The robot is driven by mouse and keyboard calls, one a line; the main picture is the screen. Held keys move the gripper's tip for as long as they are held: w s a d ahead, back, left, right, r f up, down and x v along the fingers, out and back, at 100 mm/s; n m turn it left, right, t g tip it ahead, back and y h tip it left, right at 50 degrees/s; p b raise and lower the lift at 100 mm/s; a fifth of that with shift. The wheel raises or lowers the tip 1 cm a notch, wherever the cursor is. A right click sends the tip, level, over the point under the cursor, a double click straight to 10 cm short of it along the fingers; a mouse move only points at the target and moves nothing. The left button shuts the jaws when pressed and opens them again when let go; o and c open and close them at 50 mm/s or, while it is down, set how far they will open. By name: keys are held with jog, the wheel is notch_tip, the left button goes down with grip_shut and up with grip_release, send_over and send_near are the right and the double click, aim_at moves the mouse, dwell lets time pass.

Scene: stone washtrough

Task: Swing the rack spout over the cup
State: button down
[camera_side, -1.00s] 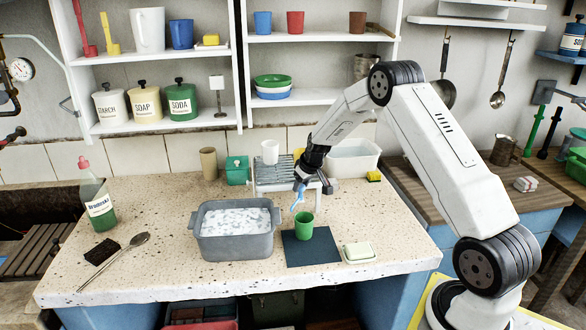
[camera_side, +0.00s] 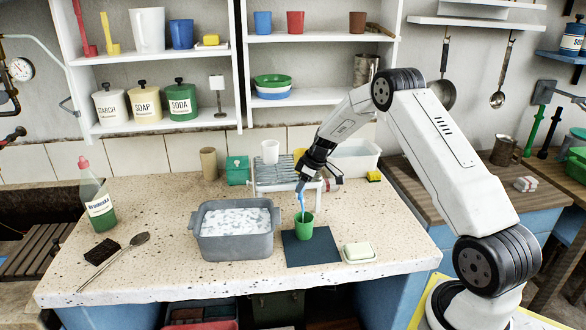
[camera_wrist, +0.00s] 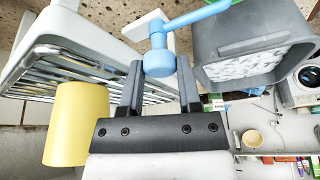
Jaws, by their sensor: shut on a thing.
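The rack (camera_side: 270,185) stands at the back of the stone top. Its light-blue spout (camera_side: 302,202) shows at its front right corner, and in the wrist view it is a blue bar (camera_wrist: 205,14) with a round knob (camera_wrist: 158,62). The green cup (camera_side: 304,229) stands upright on a dark mat (camera_side: 322,250). In the side view the spout's free end overlaps the cup's mouth; the height between them is unclear. My gripper (camera_wrist: 159,72) is shut on the spout at its knob, and in the side view it comes down from above right (camera_side: 304,184).
A grey basin of suds (camera_side: 272,243) stands left of the mat, and a soap dish (camera_side: 359,252) right of it. A white cup (camera_side: 270,151) and a yellow cup (camera_wrist: 75,122) are on the rack. A white tub (camera_side: 356,158) stands behind my gripper.

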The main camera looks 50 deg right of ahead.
jog(key=shift+n, duration=0.3)
jog(key=shift+c, duration=1.5)
grip_release()
jog(key=shift+d, duration=0.1)
jog(key=shift+m, duration=0.4)
jog(key=shift+r+m+h, duration=0.1)
jog(key=shift+m+h, duration=0.7)
jog(key=shift+m, duration=0.9)
jog(key=shift+m+h, duration=0.4)
jog(key=shift+m, duration=0.8)
jog(key=shift+a+m+h, duration=0.25)
jog(key=shift+m+h, duration=0.15)
jog(key=shift+m, duration=0.7)
jog(key=shift+m+g+h, duration=0.5)
jog(key=shift+m+h, duration=0.3)
jog(key=shift+m, duration=1.4)
